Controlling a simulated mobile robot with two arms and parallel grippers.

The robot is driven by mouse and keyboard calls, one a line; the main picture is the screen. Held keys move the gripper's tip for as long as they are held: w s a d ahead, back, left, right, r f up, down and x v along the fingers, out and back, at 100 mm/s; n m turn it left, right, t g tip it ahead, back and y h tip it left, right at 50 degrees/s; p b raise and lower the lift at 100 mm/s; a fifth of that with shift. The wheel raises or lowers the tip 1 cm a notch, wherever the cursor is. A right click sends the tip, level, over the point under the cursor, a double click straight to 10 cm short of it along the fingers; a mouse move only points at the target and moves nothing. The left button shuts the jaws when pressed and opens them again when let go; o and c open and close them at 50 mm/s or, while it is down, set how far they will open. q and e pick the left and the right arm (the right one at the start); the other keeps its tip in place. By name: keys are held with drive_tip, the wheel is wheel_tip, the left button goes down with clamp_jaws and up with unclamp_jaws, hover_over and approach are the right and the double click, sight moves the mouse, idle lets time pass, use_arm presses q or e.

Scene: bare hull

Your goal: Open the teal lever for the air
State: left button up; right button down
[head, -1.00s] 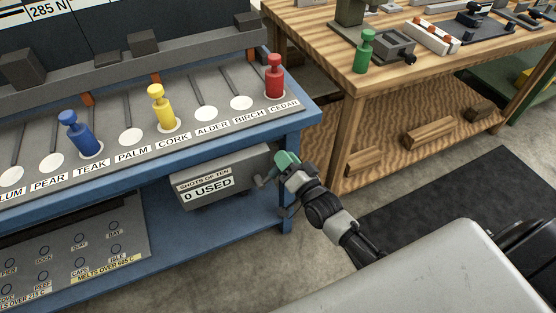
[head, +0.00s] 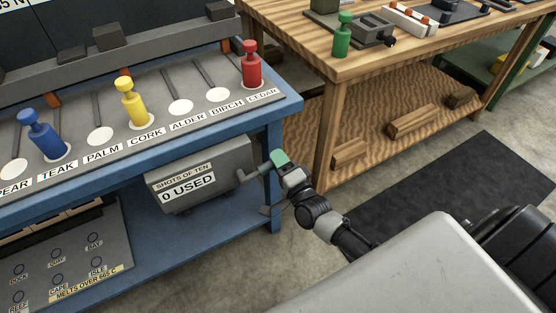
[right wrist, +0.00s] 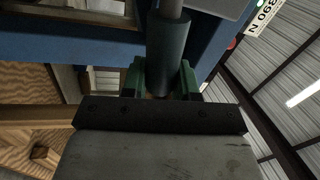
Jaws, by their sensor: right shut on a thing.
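The grey box labelled "SHOTS OF TEN, 0 USED" (head: 205,198) hangs under the blue bench. A short grey lever arm (head: 252,173) comes out of its right side. My right gripper (head: 279,158) is at the outer end of this arm, where teal shows. In the right wrist view a dark teal cylindrical handle (right wrist: 169,55) stands between the green fingers of my right gripper (right wrist: 162,82). The gripper is shut on it. The fingers hide the handle's lower end. My left gripper is not in view.
Blue, yellow and red pegs (head: 251,66) stand on the blue bench's (head: 288,112) labelled panel above the box. A bench leg is close behind the gripper. A wooden workbench (head: 330,130) stands to the right, with a dark mat (head: 440,190) on the floor.

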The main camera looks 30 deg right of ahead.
drive_tip(key=shift+f, duration=0.15)
drive_tip(key=c, duration=0.9)
unclamp_jaws()
drive_tip(key=shift+o, duration=0.2)
drive_tip(key=v, duration=1.1)
drive_tip(key=shift+w, duration=0.1)
